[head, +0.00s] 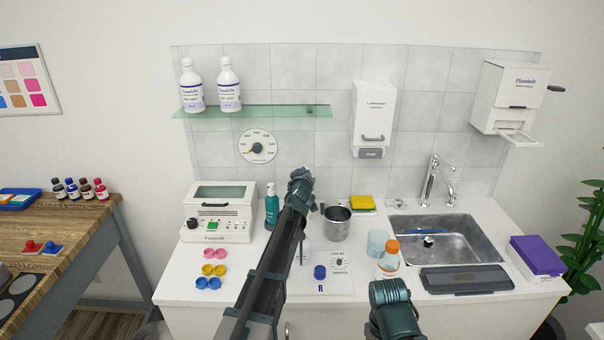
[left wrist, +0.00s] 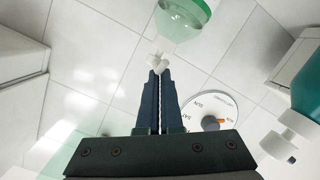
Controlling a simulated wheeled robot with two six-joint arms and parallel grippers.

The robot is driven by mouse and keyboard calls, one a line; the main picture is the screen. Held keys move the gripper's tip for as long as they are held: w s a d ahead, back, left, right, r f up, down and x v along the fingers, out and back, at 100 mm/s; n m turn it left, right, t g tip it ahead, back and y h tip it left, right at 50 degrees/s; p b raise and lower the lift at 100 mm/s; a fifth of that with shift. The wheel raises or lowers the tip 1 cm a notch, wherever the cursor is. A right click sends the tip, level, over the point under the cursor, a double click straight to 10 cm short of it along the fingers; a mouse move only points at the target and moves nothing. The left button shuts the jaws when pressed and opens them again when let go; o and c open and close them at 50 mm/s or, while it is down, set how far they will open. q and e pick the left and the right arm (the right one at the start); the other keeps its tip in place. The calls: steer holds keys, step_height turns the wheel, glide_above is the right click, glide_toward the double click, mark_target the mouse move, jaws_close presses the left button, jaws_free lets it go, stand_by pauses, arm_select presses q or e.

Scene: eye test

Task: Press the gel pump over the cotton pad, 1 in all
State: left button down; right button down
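The gel pump (left wrist: 187,18) is a clear bottle with green contents and a white pump head, at the top of the left wrist view. My left gripper (left wrist: 160,76) is shut, its two fingers side by side, with the tips at the white pump head. I cannot tell whether they touch it. In the head view my left gripper (head: 302,238) points down beside my arm, which hides most of the gel pump. I cannot make out the cotton pad. My right arm shows at the bottom, but its gripper is out of sight.
A teal pump bottle (head: 272,207) stands left of my left arm. A metal cup (head: 337,224), an orange-capped bottle (head: 388,262) and a panel with a blue knob (head: 320,272) are to the right. A sink (head: 450,247) lies farther right. A glass shelf (head: 280,112) is above.

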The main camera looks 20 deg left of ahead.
arm_select(q)
steer(key=shift+r, duration=0.1)
steer(key=s+r+p, duration=0.5)
steer(key=s, duration=0.5)
steer(key=shift+s+d+r, duration=0.15)
steer(key=shift+s+d, duration=0.05)
stand_by(0.7)
